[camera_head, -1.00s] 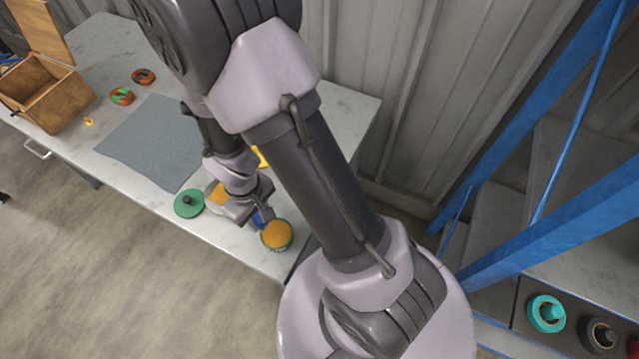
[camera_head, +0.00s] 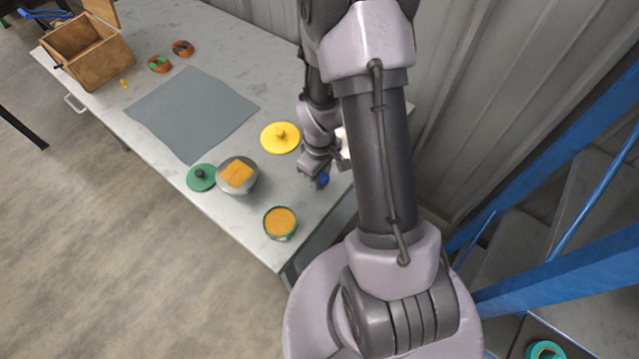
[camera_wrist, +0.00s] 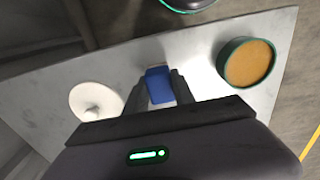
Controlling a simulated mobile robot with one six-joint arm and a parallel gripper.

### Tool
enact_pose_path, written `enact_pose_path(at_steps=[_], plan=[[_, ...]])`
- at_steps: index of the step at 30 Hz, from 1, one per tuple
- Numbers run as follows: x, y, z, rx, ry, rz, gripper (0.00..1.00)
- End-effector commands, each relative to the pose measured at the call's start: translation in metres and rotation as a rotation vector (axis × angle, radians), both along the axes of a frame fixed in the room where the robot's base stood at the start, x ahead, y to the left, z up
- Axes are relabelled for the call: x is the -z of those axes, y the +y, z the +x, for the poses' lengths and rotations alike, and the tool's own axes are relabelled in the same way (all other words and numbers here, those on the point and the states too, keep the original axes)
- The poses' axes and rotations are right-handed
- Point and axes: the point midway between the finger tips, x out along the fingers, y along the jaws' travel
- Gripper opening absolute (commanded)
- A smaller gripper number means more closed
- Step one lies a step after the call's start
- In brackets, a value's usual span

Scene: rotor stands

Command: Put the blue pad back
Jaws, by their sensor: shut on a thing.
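The blue pad (camera_wrist: 159,88) is a small blue block between the two fingers of my gripper (camera_wrist: 159,84) in the wrist view. My gripper is shut on it. In the head view the blue pad (camera_head: 323,180) shows at the tip of my gripper (camera_head: 316,172), over the right part of the table. A round tub with a green rim and an orange filling (camera_head: 280,222) stands in front and to the left of it; the tub also shows at the right of the wrist view (camera_wrist: 247,63). How high the pad is held is hard to tell.
On the table (camera_head: 240,233) are a metal bowl with an orange pad (camera_head: 237,175), a green lid (camera_head: 201,177), a yellow lid (camera_head: 280,137) and a grey mat (camera_head: 190,112). A white knobbed lid (camera_wrist: 96,101) lies left in the wrist view. A wooden box (camera_head: 90,58) stands far left.

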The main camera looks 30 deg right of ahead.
Motion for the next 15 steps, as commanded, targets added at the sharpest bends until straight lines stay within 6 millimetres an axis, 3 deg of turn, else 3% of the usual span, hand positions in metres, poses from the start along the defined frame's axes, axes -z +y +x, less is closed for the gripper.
enact_pose_path(at_steps=[4,14,15], plan=[[0.032,0.001,-0.001,0.000,0.002,0.000,0.00],[0.033,0.001,0.000,0.001,0.000,0.000,0.00],[0.032,0.001,0.000,0.001,0.000,0.000,0.36]])
